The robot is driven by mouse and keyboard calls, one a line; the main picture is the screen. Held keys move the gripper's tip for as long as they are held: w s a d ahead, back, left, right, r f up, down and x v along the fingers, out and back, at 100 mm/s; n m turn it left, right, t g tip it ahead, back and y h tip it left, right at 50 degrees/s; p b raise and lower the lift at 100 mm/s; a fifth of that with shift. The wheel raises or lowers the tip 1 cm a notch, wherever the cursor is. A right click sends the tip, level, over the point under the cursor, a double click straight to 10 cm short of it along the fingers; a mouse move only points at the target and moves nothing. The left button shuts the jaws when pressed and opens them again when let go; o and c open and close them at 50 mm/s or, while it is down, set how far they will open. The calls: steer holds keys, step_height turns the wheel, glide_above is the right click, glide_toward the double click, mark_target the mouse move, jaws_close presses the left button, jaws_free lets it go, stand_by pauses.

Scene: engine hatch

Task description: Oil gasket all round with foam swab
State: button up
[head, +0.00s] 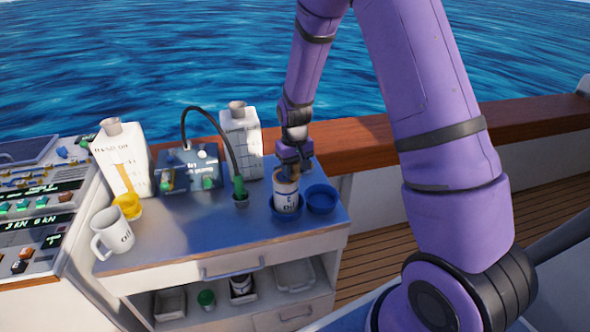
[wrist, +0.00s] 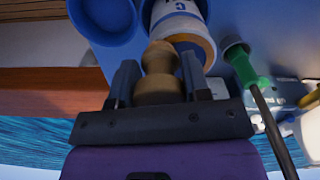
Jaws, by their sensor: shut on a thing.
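My gripper (head: 297,163) is over the right part of the blue worktop. In the wrist view my gripper (wrist: 158,78) is shut on a rounded tan handle (wrist: 158,60), which looks like the foam swab's; no foam tip can be made out. A white jar (head: 286,196) with dark lettering stands in a blue holder right below the gripper. The jar (wrist: 178,14) also shows in the wrist view, its brownish rim close beside the handle. I cannot tell whether the swab is inside the jar. No gasket can be made out in either view.
An empty blue dish (head: 321,197) is right of the jar. A green-handled tool on a black cable (head: 239,188) stands to its left. White bottles (head: 122,160), a blue box (head: 188,171) and a mug (head: 112,232) share the worktop. A wooden rail (head: 370,140) runs behind.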

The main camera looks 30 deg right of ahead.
steer(key=shift+d, duration=0.15)
steer(key=shift+r, duration=4.05)
